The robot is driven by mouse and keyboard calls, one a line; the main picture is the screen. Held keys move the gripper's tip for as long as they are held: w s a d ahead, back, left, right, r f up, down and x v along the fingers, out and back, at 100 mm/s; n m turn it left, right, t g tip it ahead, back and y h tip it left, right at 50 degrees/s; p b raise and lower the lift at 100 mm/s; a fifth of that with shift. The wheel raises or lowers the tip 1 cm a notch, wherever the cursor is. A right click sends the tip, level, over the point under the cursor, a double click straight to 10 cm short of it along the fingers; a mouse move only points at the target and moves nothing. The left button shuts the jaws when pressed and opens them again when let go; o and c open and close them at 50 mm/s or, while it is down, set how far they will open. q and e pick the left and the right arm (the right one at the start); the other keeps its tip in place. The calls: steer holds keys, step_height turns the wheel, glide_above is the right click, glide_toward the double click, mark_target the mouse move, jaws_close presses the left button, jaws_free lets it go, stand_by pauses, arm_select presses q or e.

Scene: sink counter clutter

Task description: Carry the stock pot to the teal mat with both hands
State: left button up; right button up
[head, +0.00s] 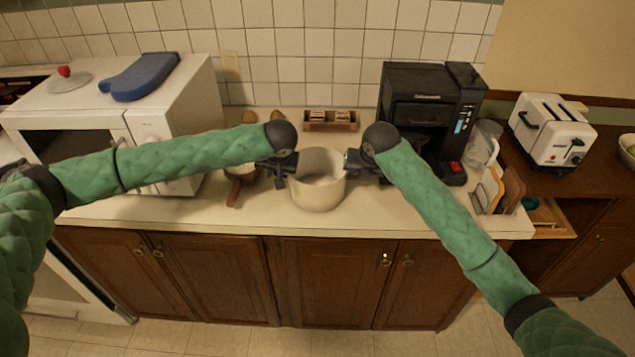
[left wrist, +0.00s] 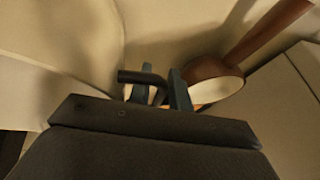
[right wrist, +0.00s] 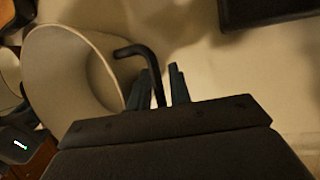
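The cream stock pot (head: 319,188) stands upright on the counter between my two grippers. It also shows in the left wrist view (left wrist: 60,50) and the right wrist view (right wrist: 65,75). My left gripper (head: 281,172) is at its left side, with a dark bent handle (left wrist: 143,76) between the parted fingers (left wrist: 162,92). My right gripper (head: 354,163) is at its right side, with the other dark handle (right wrist: 135,50) between the parted fingers (right wrist: 160,88). A gap shows beside this handle, so the fingers are not closed on it. I cannot make out the teal mat.
A wooden-handled pan (head: 240,172) sits close to the left of the pot. A white microwave (head: 165,125) is further left. A black coffee maker (head: 425,110) and a rack with boards (head: 497,190) stand right. A wooden holder (head: 331,121) is behind.

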arm_select(q)
jaws_close()
arm_select(e)
jaws_close()
stand_by(0.9)
